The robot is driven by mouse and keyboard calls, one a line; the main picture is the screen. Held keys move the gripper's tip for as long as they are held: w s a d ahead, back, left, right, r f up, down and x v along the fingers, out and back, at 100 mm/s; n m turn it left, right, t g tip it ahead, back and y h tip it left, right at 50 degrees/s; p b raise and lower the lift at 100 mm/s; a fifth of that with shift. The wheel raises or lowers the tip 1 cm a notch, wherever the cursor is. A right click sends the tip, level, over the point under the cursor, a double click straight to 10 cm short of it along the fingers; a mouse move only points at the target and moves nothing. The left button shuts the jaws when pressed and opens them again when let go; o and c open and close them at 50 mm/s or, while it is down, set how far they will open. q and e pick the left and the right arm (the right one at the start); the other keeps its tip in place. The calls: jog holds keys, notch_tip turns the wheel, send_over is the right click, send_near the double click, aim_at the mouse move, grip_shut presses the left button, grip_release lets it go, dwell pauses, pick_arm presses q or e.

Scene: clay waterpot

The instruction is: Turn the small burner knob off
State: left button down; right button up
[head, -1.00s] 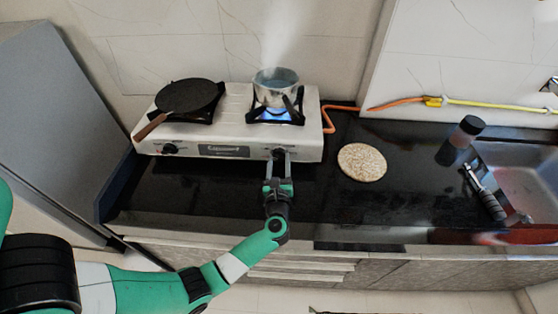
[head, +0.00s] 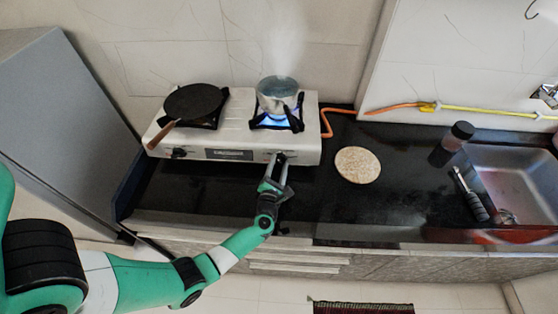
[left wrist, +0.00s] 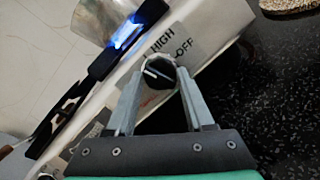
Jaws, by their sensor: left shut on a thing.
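The small burner knob (left wrist: 158,72) is a dark round knob with a light pointer line, on the right part of the white stove's front (head: 225,140). My left gripper (head: 279,156) is shut on it; in the left wrist view its two fingers (left wrist: 160,75) lie on either side of the knob. Labels reading HIGH and OFF (left wrist: 184,47) show beside the knob, tilted in that view. The right burner has a blue flame (head: 275,121) under a steaming metal pot (head: 277,92). My right gripper is not in view.
A dark pan (head: 193,101) sits on the left burner, above another knob (head: 179,153). A round flatbread (head: 357,165) lies on the black counter right of the stove. A dark bottle (head: 452,144) and a sink (head: 515,180) are farther right.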

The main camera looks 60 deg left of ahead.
pick_arm(q)
jog(key=m+p, duration=0.2)
jog(key=m+h+p, duration=0.1)
jog(key=m+p, duration=0.1)
jog(key=r+m+p, duration=0.1)
jog(key=m, duration=0.2)
jog(key=shift+a+h+p, duration=0.1)
jog(key=shift+h+p, duration=0.2)
jog(key=shift+p, duration=0.1)
jog(key=m+h+p, duration=0.1)
jog(key=m+p, duration=0.3)
jog(key=m, duration=0.1)
jog(key=shift+m+p, duration=0.3)
jog(key=shift+p, duration=0.05)
jog(key=m+g+p, duration=0.1)
jog(key=m+p, duration=0.2)
jog(key=m, duration=0.1)
jog(key=shift+r, duration=0.1)
jog(key=shift+m+g+h+p, duration=0.3)
jog(key=shift+m+g+p, duration=0.15)
jog(key=shift+m, duration=0.75)
jog(key=shift+w+m+g, duration=0.1)
jog(key=shift+m+g, duration=0.15)
jog(key=shift+m, duration=0.75)
jog(key=shift+p, duration=0.3)
jog(key=shift+c, duration=1.4)
grip_release()
